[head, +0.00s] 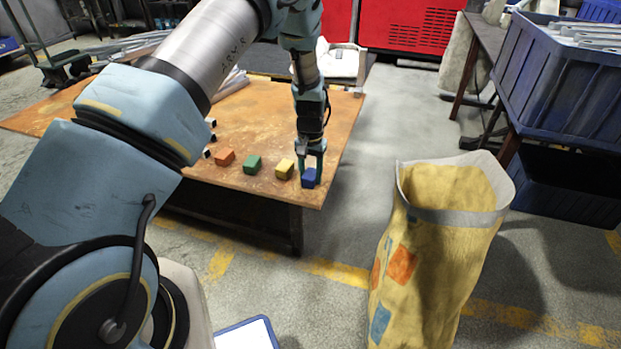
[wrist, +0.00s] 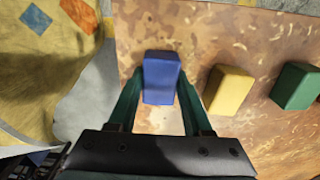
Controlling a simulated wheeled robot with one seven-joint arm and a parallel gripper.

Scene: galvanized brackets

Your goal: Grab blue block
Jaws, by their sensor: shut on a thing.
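The blue block (head: 309,178) is at the near right corner of the rusty-brown table (head: 240,178). It also shows in the wrist view (wrist: 161,78), between the two green fingers. My gripper (head: 313,172) points down over the table and is shut on the blue block, with one finger on each side of it. In the wrist view my gripper (wrist: 161,92) has its fingertips against the block's sides. I cannot tell whether the block still touches the table.
A yellow block (head: 285,169), a green block (head: 252,165) and an orange block (head: 225,158) sit in a row left of the blue block. A tall open yellow sack (head: 430,270) stands on the floor at right. Blue crates (head: 560,85) are behind it.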

